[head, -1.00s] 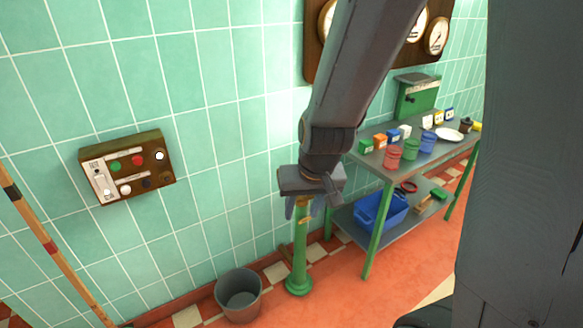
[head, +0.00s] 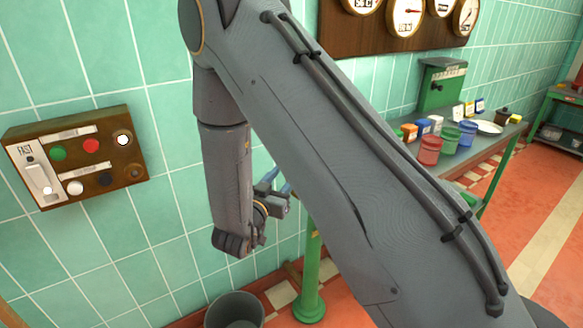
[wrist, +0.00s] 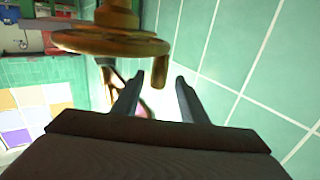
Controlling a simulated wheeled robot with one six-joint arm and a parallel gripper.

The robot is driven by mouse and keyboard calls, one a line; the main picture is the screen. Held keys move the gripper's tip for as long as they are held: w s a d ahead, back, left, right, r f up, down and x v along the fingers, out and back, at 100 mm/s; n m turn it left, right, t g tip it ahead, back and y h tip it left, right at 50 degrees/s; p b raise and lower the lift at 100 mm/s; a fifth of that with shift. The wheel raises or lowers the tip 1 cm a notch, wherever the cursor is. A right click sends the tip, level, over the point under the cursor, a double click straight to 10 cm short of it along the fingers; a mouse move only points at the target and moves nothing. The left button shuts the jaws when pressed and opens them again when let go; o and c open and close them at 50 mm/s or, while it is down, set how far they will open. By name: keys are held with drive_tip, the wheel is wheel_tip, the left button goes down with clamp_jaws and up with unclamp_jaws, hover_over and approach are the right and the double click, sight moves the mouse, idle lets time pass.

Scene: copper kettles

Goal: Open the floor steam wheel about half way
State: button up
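The steam wheel (wrist: 120,42) is a brass-brown disc in the wrist view, with a short peg handle (wrist: 160,73) on its rim. In the head view the wheel is hidden behind my arm; its green floor post (head: 309,285) shows below. My gripper (wrist: 159,80) is open, its two dark fingers apart, with the peg seen between the fingertips. I cannot tell whether they touch it. In the head view my gripper (head: 272,186) is partly covered by my arm.
A grey bucket (head: 234,312) stands left of the post. A switch panel (head: 75,155) is on the tiled wall at left. A workbench (head: 490,148) with coloured jars stands at right. Gauges (head: 405,16) hang above. Red floor is open at far right.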

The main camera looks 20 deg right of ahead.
drive_tip(key=x, duration=0.7)
drive_tip(key=shift+w+d, duration=0.15)
drive_tip(key=shift+d, duration=0.15)
clamp_jaws()
